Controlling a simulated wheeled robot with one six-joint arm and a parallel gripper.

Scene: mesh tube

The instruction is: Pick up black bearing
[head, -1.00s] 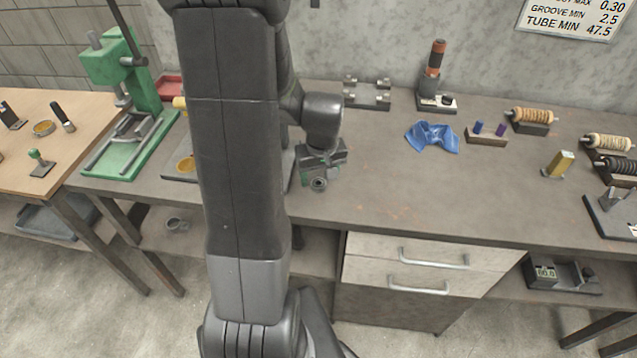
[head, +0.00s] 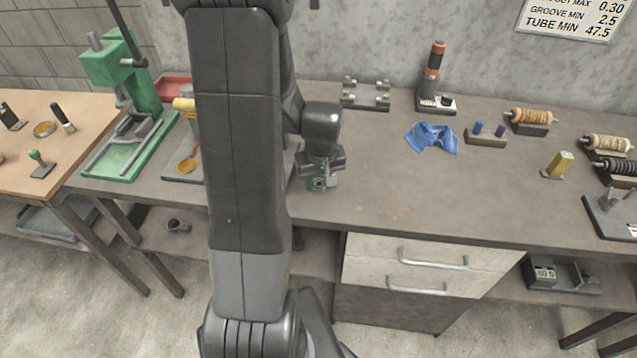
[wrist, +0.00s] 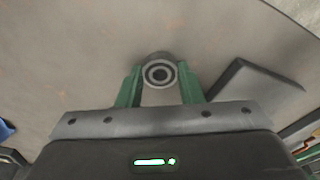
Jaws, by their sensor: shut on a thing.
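My gripper (head: 320,183) is over the front part of the grey bench, right of my arm's big link. In the wrist view its two green fingers (wrist: 160,88) are shut on a small round bearing (wrist: 159,73), with a dark ring and a grey outer rim. The bearing also shows small between the fingertips in the head view (head: 319,184). It looks held clear of the bench top, but the exact gap cannot be told.
A green press (head: 128,120) stands at the left of the bench (head: 390,190). A blue cloth (head: 432,138), a block with purple plugs (head: 486,136) and wound rollers (head: 531,118) lie right. A dark flat block (wrist: 255,82) is beside the gripper. The bench's middle is clear.

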